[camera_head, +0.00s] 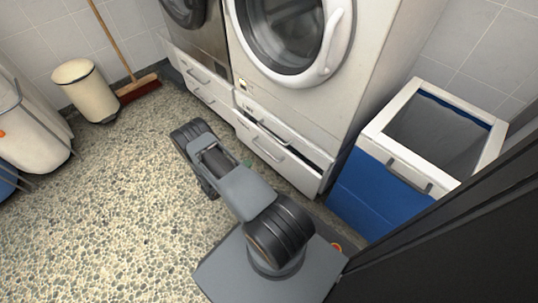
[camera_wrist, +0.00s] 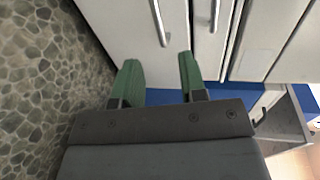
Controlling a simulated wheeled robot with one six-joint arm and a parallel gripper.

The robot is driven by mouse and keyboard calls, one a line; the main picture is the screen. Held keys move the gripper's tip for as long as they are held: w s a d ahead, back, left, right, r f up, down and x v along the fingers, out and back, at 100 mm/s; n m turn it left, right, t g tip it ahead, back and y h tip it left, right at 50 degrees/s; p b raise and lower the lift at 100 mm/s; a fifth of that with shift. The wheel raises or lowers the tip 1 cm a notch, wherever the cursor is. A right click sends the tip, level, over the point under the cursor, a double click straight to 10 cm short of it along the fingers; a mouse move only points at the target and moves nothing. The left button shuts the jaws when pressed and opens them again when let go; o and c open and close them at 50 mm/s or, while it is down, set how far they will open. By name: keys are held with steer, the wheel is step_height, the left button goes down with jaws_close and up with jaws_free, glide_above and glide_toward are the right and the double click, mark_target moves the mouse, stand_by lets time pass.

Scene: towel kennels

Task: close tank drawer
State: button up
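A white pedestal with drawers stands under the right-hand washing machine. In the wrist view, white drawer fronts (camera_wrist: 125,25) with bar handles fill the top. My gripper (camera_wrist: 160,75) has two green fingers, spread apart with nothing between them. In the head view only a small green bit of my gripper (camera_head: 246,163) shows beside my arm, low by the drawer fronts. Contact cannot be told.
A blue bin (camera_head: 362,192) with a white rim and grey inside stands right of the pedestal; its blue side also shows in the wrist view (camera_wrist: 215,93). A cream bin (camera_head: 87,93) and a broom (camera_head: 138,87) stand at the back left.

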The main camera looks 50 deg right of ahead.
mark_target(269, 154)
steer(key=shift+n, duration=0.3)
steer(key=shift+f+b+x, duration=0.15)
steer(key=shift+b+x, duration=1)
steer(key=shift+x, duration=2.3)
steer(key=shift+f+b+x, duration=0.15)
steer(key=shift+b+x, duration=1)
steer(key=shift+x, duration=2.35)
steer(key=shift+a, duration=0.1)
jaws_close()
